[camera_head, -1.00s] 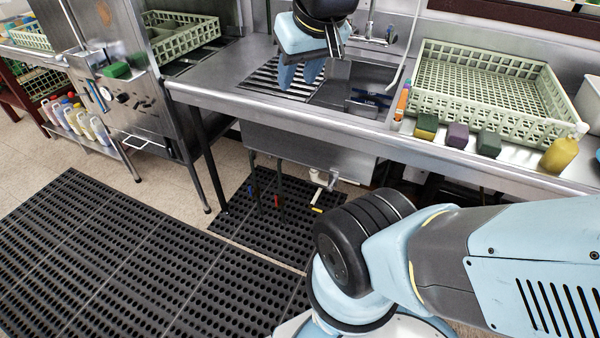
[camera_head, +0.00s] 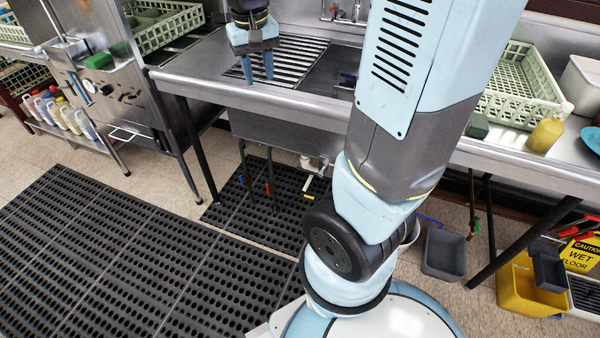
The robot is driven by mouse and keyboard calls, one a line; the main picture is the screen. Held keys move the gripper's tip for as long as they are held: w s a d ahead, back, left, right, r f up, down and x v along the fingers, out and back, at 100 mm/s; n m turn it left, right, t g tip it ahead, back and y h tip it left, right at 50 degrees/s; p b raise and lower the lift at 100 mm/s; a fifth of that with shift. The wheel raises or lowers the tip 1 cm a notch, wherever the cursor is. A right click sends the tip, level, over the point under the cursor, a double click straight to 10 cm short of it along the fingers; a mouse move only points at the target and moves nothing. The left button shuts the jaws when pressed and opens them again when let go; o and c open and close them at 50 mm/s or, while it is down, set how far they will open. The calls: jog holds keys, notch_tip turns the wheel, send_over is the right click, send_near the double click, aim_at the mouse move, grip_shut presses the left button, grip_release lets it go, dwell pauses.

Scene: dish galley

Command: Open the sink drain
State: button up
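The steel sink (camera_head: 275,131) is set in the counter. Its basin opening is mostly hidden behind my arm. Under it, a white drain pipe (camera_head: 306,162) comes down beside a pale lever-like fitting (camera_head: 309,183) with a yellow end. I cannot tell the lever's exact position at this size. My gripper (camera_head: 258,78) points down over the slatted drainboard (camera_head: 292,58) at the left of the sink. Its two light blue fingers are apart with nothing between them. It is above the counter, well away from the drain fitting below.
The counter's front edge (camera_head: 225,95) lies between my gripper and the space under the sink. Thin legs or pipes with red and blue marks (camera_head: 268,188) stand left of the drain. A grey bin (camera_head: 443,254) and yellow mop bucket (camera_head: 522,285) stand at right. Black mats (camera_head: 130,250) cover clear floor.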

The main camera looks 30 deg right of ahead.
jog(key=w+a+f+g+h, duration=0.1)
jog(key=w+f, duration=0.3)
jog(key=f, duration=0.2)
jog(key=w+f+g+h, duration=0.1)
jog(key=w+f+g, duration=0.15)
jog(key=f, duration=0.35)
jog(key=n+h, duration=0.1)
jog(key=h, duration=1.2)
send_near(303, 170)
jog(key=shift+t, duration=0.25)
jog(key=x, duration=1)
jog(key=shift+d+f, duration=0.15)
jog(key=shift+f, duration=0.15)
jog(key=shift+c, duration=0.5)
grip_shut()
